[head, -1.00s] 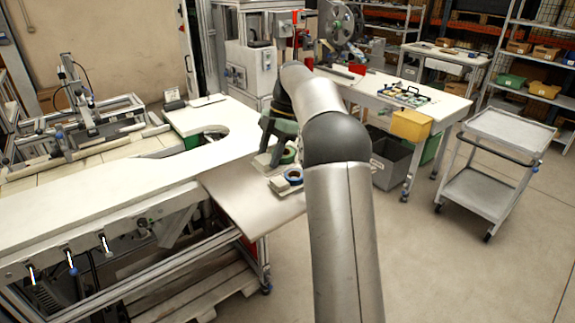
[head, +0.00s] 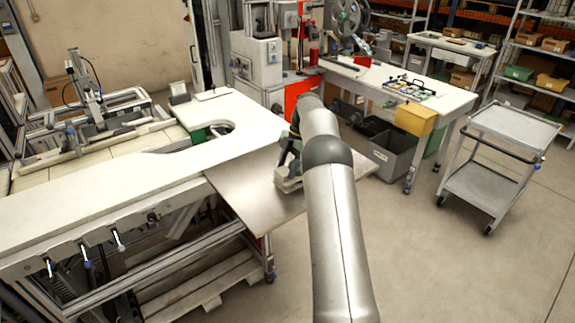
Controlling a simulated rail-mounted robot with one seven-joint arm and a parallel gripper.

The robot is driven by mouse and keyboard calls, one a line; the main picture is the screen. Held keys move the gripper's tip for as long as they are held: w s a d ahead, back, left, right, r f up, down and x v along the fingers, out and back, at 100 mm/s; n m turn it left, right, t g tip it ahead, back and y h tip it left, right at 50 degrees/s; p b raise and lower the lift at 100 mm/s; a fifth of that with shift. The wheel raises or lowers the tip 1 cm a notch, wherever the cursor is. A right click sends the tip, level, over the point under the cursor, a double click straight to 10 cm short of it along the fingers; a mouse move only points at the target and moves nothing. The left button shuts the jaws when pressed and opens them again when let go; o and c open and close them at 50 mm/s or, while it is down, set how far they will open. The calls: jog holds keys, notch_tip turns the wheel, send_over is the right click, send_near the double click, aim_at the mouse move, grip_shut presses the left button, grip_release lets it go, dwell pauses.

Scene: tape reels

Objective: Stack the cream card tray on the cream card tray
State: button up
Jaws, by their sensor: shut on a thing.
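A cream card tray (head: 287,184) shows at the right part of the grey metal plate (head: 235,190), partly hidden behind my arm. My gripper (head: 283,171) is over it, seen small and from behind, and is shut on a cream card tray. The fingertips are mostly hidden. I cannot tell whether the cream edge in view belongs to the held tray, to the other tray, or to both together. No second tray can be made out apart from it, and the tape reels are hidden.
The white bench (head: 130,190) with a curved cutout adjoins the plate on the left. Behind stand a white table (head: 450,99) with a yellow bin (head: 415,119) and a grey crate (head: 393,158) below. A grey cart (head: 510,128) stands at right. The plate's front left is clear.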

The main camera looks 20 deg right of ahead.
jog(key=shift+f, duration=0.15)
jog(key=o, duration=1.1)
